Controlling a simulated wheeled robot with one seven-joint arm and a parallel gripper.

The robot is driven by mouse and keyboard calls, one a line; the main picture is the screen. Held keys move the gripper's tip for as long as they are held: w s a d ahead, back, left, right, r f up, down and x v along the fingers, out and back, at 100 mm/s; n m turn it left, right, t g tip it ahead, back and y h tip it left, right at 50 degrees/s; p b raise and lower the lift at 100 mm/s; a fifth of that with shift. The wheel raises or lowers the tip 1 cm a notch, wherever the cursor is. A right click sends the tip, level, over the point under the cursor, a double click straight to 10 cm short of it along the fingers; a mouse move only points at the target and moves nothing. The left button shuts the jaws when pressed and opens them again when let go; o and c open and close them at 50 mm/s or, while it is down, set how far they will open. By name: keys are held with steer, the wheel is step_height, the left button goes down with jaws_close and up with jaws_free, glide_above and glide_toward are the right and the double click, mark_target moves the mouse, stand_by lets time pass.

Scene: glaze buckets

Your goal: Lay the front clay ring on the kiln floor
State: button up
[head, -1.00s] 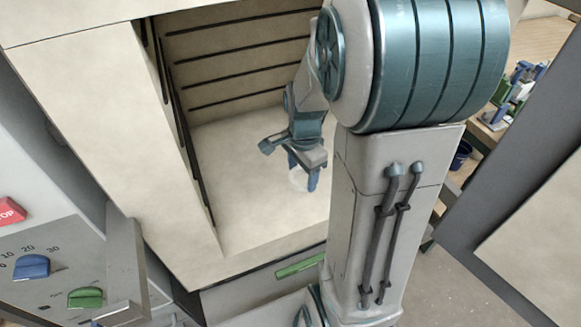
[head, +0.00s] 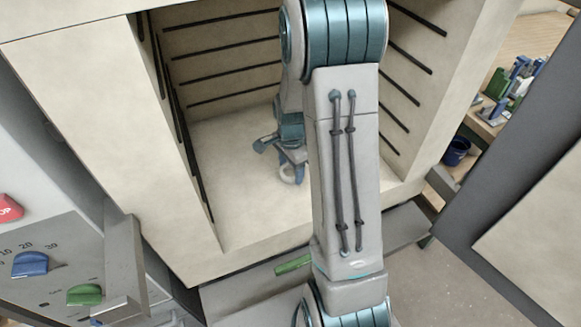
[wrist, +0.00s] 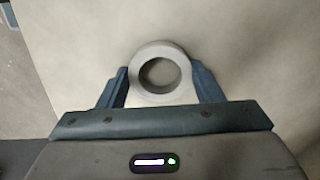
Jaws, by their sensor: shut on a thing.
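The clay ring (wrist: 160,50) is pale grey with a round hole and sits between the two blue fingers in the wrist view. My gripper (wrist: 160,84) is shut on it, one finger at each side. In the head view the ring (head: 287,174) is partly hidden by my gripper (head: 293,172), inside the kiln. The kiln floor (head: 245,205) is a pale, bare surface, and it fills the background of the wrist view. I cannot tell whether the ring touches the floor. My arm hides part of the floor to the right.
The kiln's left wall (head: 185,140) and right wall (head: 405,100) carry dark slots. Its door (head: 520,200) stands open at the right. A control panel (head: 60,275) is at the lower left. A blue bucket (head: 456,151) stands beyond the kiln. The floor left of my gripper is clear.

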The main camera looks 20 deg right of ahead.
steer(key=shift+f, duration=0.15)
steer(key=o, duration=1)
